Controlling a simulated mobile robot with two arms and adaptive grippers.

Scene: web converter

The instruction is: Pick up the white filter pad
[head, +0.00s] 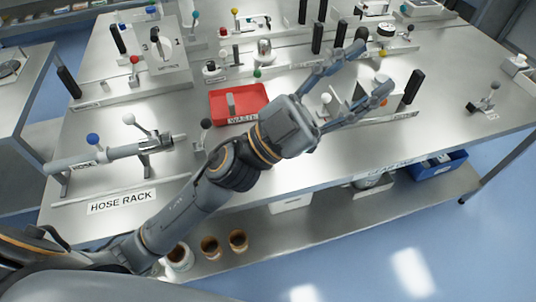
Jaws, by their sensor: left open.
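My left gripper (371,69) is open, its two long fingers spread and pointing to the upper right above the steel table. No object shows held between the fingers. A pale upright panel (359,93) shows partly behind the lower finger; I cannot tell whether it is the white filter pad. A red tray (255,94) lies on the table left of the gripper, with a small grey upright piece (231,104) in it. No flat white pad can be made out for certain. My right gripper is not in view.
A hose rack (115,152) stands at the table's left front. Black-handled fixtures, a box (157,55) and ball-topped levers fill the back. A small lever (486,99) stands at right. Cups (238,240) and a blue bin (438,165) are on the lower shelf. The right front tabletop is fairly clear.

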